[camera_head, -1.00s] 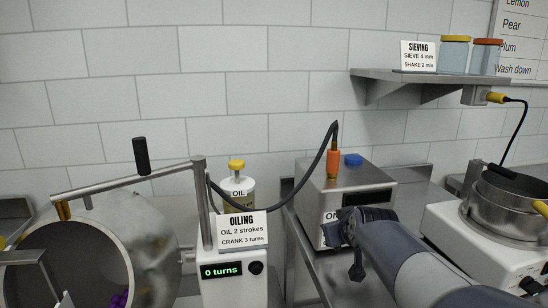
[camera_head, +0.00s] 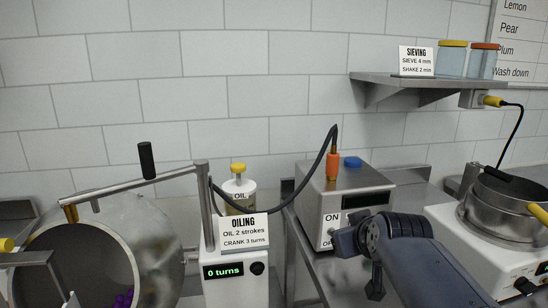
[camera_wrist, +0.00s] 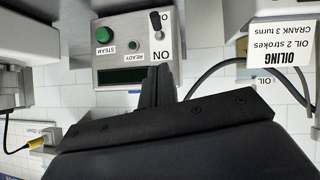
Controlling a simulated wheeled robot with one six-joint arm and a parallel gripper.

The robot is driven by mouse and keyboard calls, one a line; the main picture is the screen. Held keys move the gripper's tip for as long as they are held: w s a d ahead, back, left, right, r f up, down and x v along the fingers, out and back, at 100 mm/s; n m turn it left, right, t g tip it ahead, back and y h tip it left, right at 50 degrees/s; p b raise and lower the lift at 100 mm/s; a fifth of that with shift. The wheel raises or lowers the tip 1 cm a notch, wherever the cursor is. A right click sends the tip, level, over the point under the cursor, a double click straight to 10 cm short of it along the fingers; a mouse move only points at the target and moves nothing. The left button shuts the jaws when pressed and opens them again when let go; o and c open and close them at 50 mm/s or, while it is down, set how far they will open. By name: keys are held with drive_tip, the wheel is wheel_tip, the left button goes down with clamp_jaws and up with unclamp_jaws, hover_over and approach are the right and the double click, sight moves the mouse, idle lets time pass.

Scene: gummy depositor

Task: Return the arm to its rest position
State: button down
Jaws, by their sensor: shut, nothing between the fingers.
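My arm comes in from the bottom right of the head view. My gripper (camera_head: 338,240) is in front of the lower front of a steel control box (camera_head: 345,192) with an ON label. It is shut and empty, and I cannot tell from this view whether it touches the box. In the wrist view my gripper (camera_wrist: 158,75) points at the same box (camera_wrist: 112,45), which appears upside down with a green STEAM button (camera_wrist: 104,34), a READY lamp (camera_wrist: 133,45) and a black switch (camera_wrist: 155,20) near the ON label.
The oiling unit (camera_head: 232,275) reads 0 turns, with an oil bottle (camera_head: 239,193) behind it. A steel drum (camera_head: 150,250) stands left. A sieve machine (camera_head: 500,235) stands right. A black hose (camera_head: 295,195) arches to the box. A shelf (camera_head: 400,82) hangs above.

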drive_tip(key=w+f+g+p, duration=0.4)
drive_tip(key=w+p, duration=0.6)
drive_tip(key=w, duration=0.1)
drive_tip(key=shift+w+a+f+h+p, duration=0.2)
drive_tip(key=shift+w+a+h+p, duration=0.1)
drive_tip(key=shift+w+a+p, duration=0.1)
idle(0.7)
drive_tip(key=g+p, duration=0.1)
drive_tip(key=p, duration=0.2)
drive_tip(key=shift+w, duration=0.15)
drive_tip(key=p, duration=0.2)
drive_tip(key=g+p, duration=0.1)
drive_tip(key=p, duration=0.1)
drive_tip(key=shift+d+r+n+g+h, duration=0.1)
drive_tip(key=shift+r+n+g+h, duration=0.05)
drive_tip(key=shift+n+g+h, duration=0.15)
